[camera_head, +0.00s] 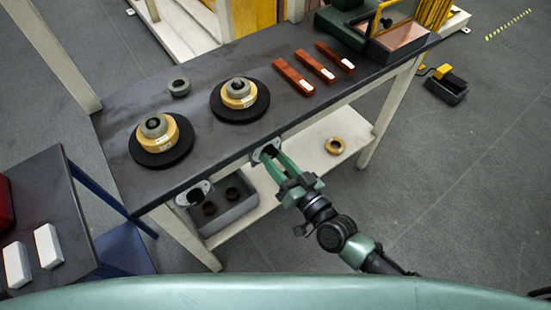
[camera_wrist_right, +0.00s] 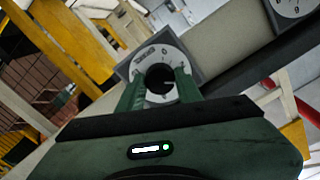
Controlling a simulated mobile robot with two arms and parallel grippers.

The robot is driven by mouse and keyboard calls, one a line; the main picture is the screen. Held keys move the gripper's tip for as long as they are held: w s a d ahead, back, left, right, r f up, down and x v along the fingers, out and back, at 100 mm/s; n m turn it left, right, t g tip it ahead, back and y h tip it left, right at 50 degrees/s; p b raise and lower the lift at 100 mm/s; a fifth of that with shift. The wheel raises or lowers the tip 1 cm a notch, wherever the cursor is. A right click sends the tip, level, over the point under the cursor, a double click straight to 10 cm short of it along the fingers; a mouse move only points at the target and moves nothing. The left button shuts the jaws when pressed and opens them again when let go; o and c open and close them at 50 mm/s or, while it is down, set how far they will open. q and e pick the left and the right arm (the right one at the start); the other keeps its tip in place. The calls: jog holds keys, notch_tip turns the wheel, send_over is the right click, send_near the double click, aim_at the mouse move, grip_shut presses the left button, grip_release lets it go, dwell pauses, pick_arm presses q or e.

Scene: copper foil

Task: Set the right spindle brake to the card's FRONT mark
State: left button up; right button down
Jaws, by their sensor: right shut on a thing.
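The right spindle brake is a black knob (camera_wrist_right: 160,76) on a pale round dial (camera_wrist_right: 148,54) with printed marks, on the bench's front edge. My right gripper (camera_wrist_right: 162,86) is shut on this knob, one green finger on each side. In the head view my right gripper (camera_head: 268,155) reaches up to the same dial, whose knob is mostly hidden. Some dial marks show, but I cannot read the setting. The left brake dial (camera_head: 194,193) is farther left on the same edge; part of it also shows in the wrist view (camera_wrist_right: 291,7). I cannot make out the card. My left gripper is out of view.
Two dark spindle discs (camera_head: 161,158) (camera_head: 257,108) carry yellow rolls on the bench (camera_head: 215,140). A grey ring (camera_head: 179,86) and three red-brown bars (camera_head: 318,66) lie there too. Below are a grey bin (camera_head: 236,212) and a tan ring (camera_head: 335,146) on the shelf.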

jog(key=c, duration=1)
grip_release()
jog(key=shift+o, duration=0.2)
jog(key=v, duration=0.7)
jog(key=shift+s+d, duration=0.25)
jog(key=shift+s, duration=0.05)
